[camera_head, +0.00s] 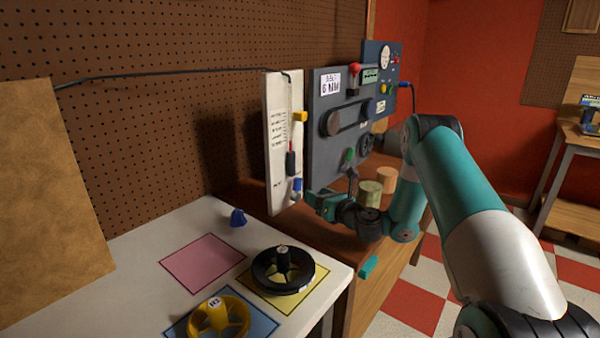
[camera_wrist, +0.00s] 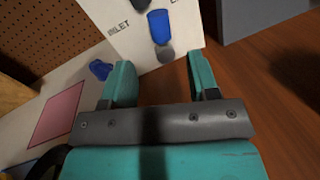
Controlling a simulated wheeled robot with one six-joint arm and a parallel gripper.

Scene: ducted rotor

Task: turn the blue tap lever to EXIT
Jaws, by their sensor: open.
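The blue tap lever (camera_head: 298,184) is low on the white panel (camera_head: 282,150). In the wrist view the blue lever (camera_wrist: 158,25) stands nearly upright in the picture, above a round grey hub (camera_wrist: 165,52). The letters "INLET" show left of it, and a cut-off label starting with "E" shows at the upper right. My gripper (camera_wrist: 161,68) is open and empty. Its fingertips are either side of the hub in the picture; I cannot tell how far they are from the panel. In the head view my gripper (camera_head: 316,197) is just right of the panel's lower edge.
A grey panel (camera_head: 325,160) with knobs stands right of the white panel. Two cylinders (camera_head: 370,193) stand behind my wrist. A small blue piece (camera_head: 237,217), a black rotor (camera_head: 283,270) and a yellow rotor (camera_head: 218,318) are on the white table.

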